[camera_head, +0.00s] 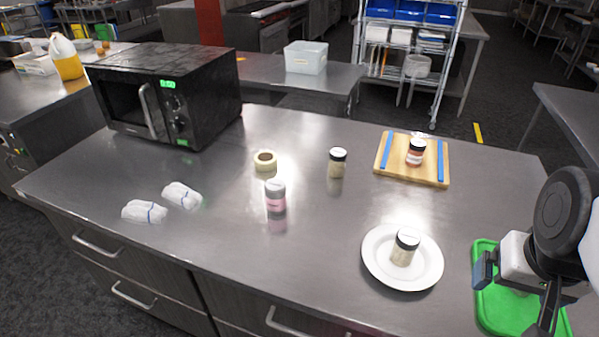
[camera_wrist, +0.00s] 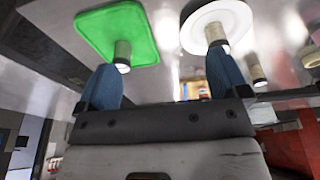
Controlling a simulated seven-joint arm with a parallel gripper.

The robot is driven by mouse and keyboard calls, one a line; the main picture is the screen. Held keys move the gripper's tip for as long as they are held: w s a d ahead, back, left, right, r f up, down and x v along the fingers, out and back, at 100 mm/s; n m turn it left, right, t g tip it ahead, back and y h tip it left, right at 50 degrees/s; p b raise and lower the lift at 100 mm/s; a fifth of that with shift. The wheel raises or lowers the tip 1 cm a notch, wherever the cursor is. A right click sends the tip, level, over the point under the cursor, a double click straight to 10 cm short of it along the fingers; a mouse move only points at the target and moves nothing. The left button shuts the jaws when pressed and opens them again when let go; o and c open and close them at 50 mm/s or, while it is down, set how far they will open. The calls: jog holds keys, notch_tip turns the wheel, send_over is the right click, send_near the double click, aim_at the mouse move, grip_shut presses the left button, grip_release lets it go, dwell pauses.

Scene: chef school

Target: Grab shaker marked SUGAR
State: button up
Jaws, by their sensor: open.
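Several shakers stand on the steel counter, and their labels are too small to read, so I cannot tell which is marked SUGAR. One shaker (camera_head: 404,249) stands on a white plate (camera_head: 374,260), one pinkish shaker (camera_head: 275,197) is at centre, one pale shaker (camera_head: 337,164) is behind it, and one reddish shaker (camera_head: 416,153) is on a wooden board (camera_head: 397,172). My gripper (camera_head: 488,269) is open and empty over a green board (camera_head: 497,312). The wrist view shows a shaker (camera_wrist: 122,52) on the green board, beyond one blue finger of my gripper (camera_wrist: 165,80).
A black microwave (camera_head: 165,92) stands at the back left. A clear bin (camera_head: 305,57) is on the table behind. The counter's front middle is clear.

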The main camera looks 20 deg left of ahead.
aim_at(278, 188)
jog(key=shift+w, duration=0.1)
jog(key=w+a+f+n+t+y, duration=0.1)
jog(key=w+a+f+n+t, duration=0.15)
jog(key=w+a, duration=0.65)
jog(key=w+a+f+n+t+y, duration=0.1)
jog(key=w+a+f+n+t, duration=0.15)
jog(key=w+a, duration=0.6)
jog(key=w+a+f+n+y, duration=0.1)
jog(key=a+f+n+y, duration=0.1)
jog(key=a, duration=0.6)
jog(key=w+a+f+n+y, duration=0.1)
jog(key=a+f+y, duration=0.3)
jog(key=a, duration=0.5)
jog(key=w+a+f+n+y, duration=0.1)
jog(key=a+f+n+y, duration=0.1)
jog(key=a, duration=0.6)
jog(key=shift+a+f+n+t+y, duration=0.3)
jog(key=shift+a+f+t+y, duration=0.1)
jog(key=shift+f+y, duration=0.15)
jog(key=shift+w, duration=0.15)
jog(key=shift+x, duration=1.25)
jog(key=shift+a, duration=0.1)
